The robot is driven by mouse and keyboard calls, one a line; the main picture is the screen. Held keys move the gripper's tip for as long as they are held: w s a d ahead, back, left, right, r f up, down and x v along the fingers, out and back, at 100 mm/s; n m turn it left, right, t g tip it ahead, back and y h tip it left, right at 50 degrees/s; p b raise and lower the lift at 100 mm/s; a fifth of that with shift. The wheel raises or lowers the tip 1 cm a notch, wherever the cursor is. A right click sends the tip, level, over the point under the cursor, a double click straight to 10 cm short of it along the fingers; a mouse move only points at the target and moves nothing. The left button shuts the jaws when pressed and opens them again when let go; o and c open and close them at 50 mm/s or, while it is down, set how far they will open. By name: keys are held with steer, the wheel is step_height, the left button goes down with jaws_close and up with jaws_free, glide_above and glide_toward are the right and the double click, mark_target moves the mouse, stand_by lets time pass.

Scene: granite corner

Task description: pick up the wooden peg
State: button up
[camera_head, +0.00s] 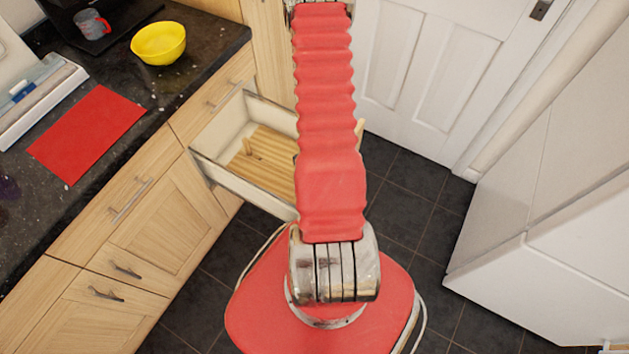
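An open drawer (210,174) with pale sides juts out from the counter at the centre left. It holds a slatted wooden insert (273,158). A small, light wooden piece that looks like the wooden peg (247,147) is at the insert's left part. It is close in colour to the slats, and I cannot tell whether it stands or leans. My red, ribbed arm crosses in front of the drawer's right part and hides it. The arm runs up to the top edge of the picture. My gripper is not in view, so its hold cannot be seen.
On the dark counter (110,85) are a yellow bowl (159,43), a grey and red cup (92,24), a red mat (88,133) and a white tray (35,105). A white door (430,70) and white appliance (560,210) stand right. Dark tiled floor (415,190) is clear between.

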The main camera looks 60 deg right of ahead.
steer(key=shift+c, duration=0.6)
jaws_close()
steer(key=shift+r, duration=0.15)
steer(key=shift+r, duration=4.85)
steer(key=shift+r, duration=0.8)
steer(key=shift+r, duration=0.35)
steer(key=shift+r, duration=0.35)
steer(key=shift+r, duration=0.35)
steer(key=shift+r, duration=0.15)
